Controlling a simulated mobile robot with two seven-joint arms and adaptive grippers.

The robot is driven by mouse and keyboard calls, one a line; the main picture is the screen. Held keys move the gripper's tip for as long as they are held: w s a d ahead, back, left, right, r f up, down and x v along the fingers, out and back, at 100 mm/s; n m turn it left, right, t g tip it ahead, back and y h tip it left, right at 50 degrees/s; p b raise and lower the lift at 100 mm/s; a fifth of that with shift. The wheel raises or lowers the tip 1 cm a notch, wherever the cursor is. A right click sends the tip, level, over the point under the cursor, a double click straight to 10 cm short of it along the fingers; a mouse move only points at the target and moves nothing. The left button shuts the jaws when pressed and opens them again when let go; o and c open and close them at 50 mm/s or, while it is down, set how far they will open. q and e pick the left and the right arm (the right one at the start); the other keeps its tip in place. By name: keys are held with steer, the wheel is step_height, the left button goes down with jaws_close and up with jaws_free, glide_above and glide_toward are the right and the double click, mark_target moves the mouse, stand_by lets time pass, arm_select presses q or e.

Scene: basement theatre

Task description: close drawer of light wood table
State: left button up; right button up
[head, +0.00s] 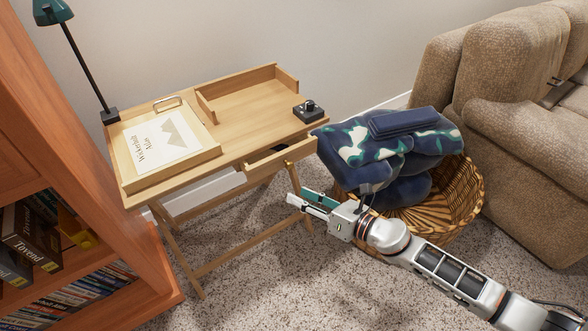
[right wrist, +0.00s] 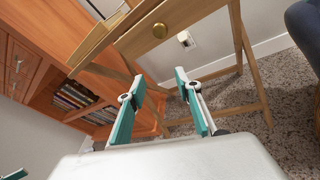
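My right gripper (head: 299,196) is below and in front of the drawer, apart from the knob. Its two teal fingers stand apart with nothing between them in the right wrist view (right wrist: 160,84).
A wicker basket (head: 467,197) with folded blue blankets (head: 385,140) stands right of the table, close to my right arm. A brown sofa (head: 520,110) is farther right. An orange-brown bookcase (head: 100,235) is at left. A framed print (head: 165,140) and small black device (head: 308,110) sit on the table.

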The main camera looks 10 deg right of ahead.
mark_target(291, 167)
step_height(291, 167, up, 4)
steer(key=d+n+t+h, duration=0.1)
steer(key=n+t+h, duration=0.3)
steer(key=x, duration=0.7)
steer(key=shift+w+r, duration=0.25)
steer(key=shift+w, duration=0.05)
jaws_close()
